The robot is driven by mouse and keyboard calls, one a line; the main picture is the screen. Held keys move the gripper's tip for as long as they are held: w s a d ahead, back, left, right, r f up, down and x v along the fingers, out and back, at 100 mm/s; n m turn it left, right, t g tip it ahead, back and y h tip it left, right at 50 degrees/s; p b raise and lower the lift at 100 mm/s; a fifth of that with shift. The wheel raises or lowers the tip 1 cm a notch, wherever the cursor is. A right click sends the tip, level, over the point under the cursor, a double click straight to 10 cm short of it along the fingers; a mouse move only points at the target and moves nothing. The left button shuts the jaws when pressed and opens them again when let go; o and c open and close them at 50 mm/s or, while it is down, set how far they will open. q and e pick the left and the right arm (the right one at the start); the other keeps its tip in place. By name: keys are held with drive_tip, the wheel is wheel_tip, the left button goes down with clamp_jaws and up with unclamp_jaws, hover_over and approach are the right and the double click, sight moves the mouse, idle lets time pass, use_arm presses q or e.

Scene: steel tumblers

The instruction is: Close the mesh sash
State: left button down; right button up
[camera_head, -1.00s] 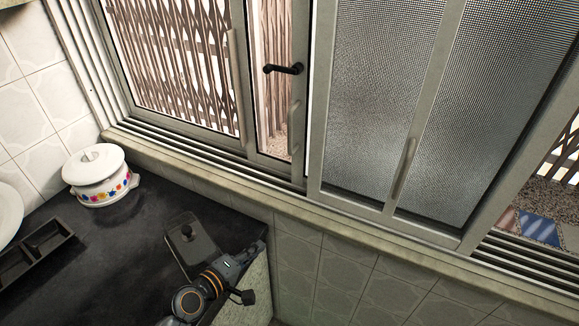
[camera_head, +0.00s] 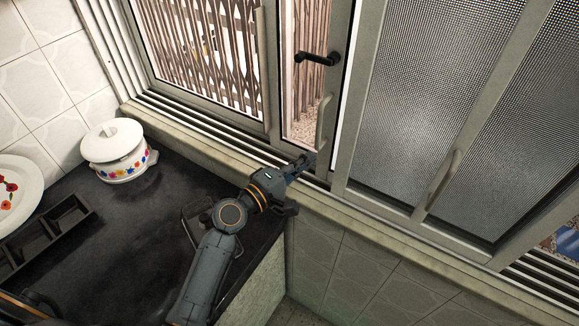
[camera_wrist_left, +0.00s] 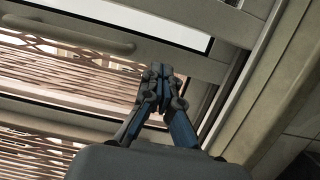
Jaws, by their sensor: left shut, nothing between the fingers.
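The mesh sash (camera_head: 420,110) is a grey-framed panel of fine dark mesh on the right of the head view. It carries a pale vertical pull handle (camera_head: 443,181). Its left edge stands beside a glazed sash (camera_head: 309,85) with a black lever handle (camera_head: 317,58) and a pale pull handle (camera_head: 325,122). My left gripper (camera_head: 304,160) is shut and empty at the window tracks, just below that pale pull handle and left of the mesh sash. In the left wrist view its closed fingertips (camera_wrist_left: 160,72) are in front of the window frame. Contact cannot be told. My right gripper is out of view.
The window tracks (camera_head: 215,128) run along the sill. An open gap shows right of the mesh sash. On the dark counter (camera_head: 150,215) stand a white lidded pot (camera_head: 115,148), a black divided tray (camera_head: 45,235) and a floral plate (camera_head: 18,188).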

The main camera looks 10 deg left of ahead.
use_arm(q)
drive_tip(key=d+p, duration=0.1)
drive_tip(key=d, duration=0.2)
drive_tip(key=shift+w+d, duration=0.1)
drive_tip(key=shift+d, duration=0.1)
drive_tip(key=shift+s+d+p, duration=0.2)
drive_tip(key=shift+d+p, duration=0.1)
drive_tip(key=shift+d, duration=0.25)
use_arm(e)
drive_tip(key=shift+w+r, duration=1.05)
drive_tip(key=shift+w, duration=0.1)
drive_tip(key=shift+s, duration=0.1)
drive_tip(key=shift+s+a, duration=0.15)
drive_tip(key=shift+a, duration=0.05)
